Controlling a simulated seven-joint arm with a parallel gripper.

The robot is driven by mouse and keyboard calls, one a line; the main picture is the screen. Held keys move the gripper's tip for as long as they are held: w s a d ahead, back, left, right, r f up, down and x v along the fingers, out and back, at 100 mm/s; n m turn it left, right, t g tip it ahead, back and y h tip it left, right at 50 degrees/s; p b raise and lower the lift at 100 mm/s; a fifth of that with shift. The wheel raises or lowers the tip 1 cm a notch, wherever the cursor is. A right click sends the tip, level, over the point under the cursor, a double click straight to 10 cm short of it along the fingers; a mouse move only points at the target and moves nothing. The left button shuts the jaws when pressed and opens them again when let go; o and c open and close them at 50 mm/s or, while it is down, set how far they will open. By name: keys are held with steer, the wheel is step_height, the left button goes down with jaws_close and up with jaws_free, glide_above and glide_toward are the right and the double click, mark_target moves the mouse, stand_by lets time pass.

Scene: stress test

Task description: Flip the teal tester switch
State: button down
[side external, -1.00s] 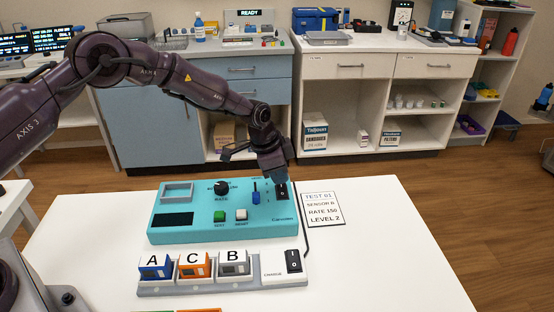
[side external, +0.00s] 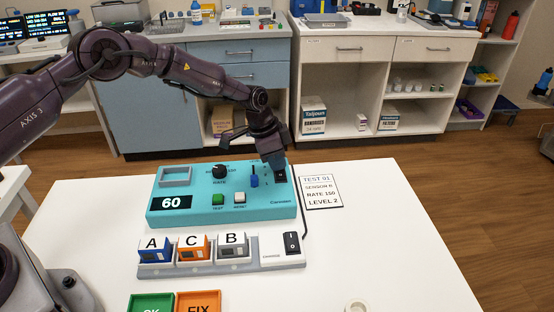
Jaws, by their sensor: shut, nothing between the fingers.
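The teal tester (side external: 265,209) sits on the white table, and its small display (side external: 172,203) is lit and reads 60. Its black rocker switch (side external: 281,176) is at the top right corner, partly hidden by my gripper. My gripper (side external: 277,164) points down at that switch, shut and empty, with its tip at or just above it. I cannot tell whether they touch. A black knob (side external: 219,172), a blue slider (side external: 254,181), a green button (side external: 218,199) and a white button (side external: 240,199) are on the tester's top.
In front stands a grey charger (side external: 187,269) with blocks A (side external: 153,250), C (side external: 193,248) and B (side external: 233,246) and its own black switch (side external: 292,243). A printed card (side external: 321,192) lies right. Green (side external: 150,304) and orange (side external: 198,302) trays are at the front. The table's right side is mostly clear.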

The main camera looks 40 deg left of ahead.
steer(key=shift+s+d+r, duration=0.2)
steer(key=shift+s+d, duration=0.35)
steer(key=w+a+v, duration=0.1)
steer(key=w+v, duration=0.1)
steer(key=v, duration=1.1)
steer(key=shift+r, duration=0.4)
steer(key=s+a+r+n+t+y, duration=0.1)
steer(key=s+r+n, duration=0.2)
steer(key=s, duration=0.9)
steer(key=s+a+r+n+t, duration=0.1)
steer(key=s+a+r+n, duration=0.1)
steer(key=s+r, duration=0.5)
steer(key=s+a+r+n+t+y, duration=0.1)
steer(key=s+r, duration=0.5)
steer(key=s, duration=1.1)
steer(key=a+n, duration=0.1)
steer(key=n, duration=0.1)
steer(key=shift+n+t+y, duration=0.3)
steer(key=shift+n, duration=0.1)
